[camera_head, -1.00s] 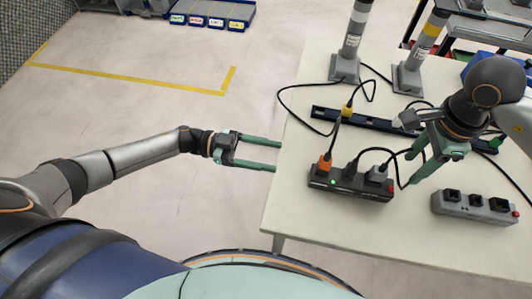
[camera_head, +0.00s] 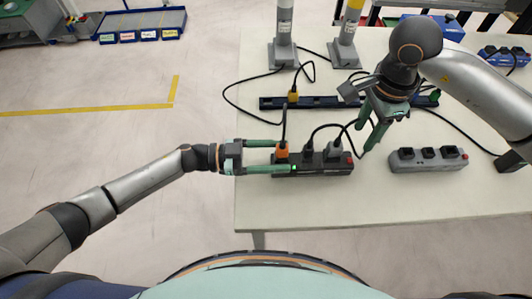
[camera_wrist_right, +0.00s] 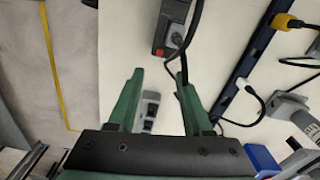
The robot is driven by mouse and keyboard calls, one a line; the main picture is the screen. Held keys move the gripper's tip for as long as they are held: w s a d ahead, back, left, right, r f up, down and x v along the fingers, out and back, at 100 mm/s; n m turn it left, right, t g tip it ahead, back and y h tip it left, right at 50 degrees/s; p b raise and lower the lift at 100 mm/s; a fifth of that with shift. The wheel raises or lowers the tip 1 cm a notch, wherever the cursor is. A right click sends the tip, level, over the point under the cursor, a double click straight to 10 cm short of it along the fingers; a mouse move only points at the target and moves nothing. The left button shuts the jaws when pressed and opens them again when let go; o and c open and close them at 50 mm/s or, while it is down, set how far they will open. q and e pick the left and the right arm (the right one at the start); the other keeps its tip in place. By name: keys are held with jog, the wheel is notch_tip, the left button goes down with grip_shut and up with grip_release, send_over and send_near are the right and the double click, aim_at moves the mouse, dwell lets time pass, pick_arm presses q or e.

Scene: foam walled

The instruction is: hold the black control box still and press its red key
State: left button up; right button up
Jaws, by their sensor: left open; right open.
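My right gripper (camera_head: 371,138) is open and empty, pointing down just right of the red key.
A grey box (camera_head: 428,164) with a red key lies to the right. A dark blue rail (camera_head: 330,102) runs behind, with a yellow plug (camera_head: 293,96). Black cables loop between them. The table's front is clear.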

pick_arm(q)
grip_shut()
dwell(0.6)
pick_arm(e)
grip_shut()
dwell(0.4)
dwell(1.4)
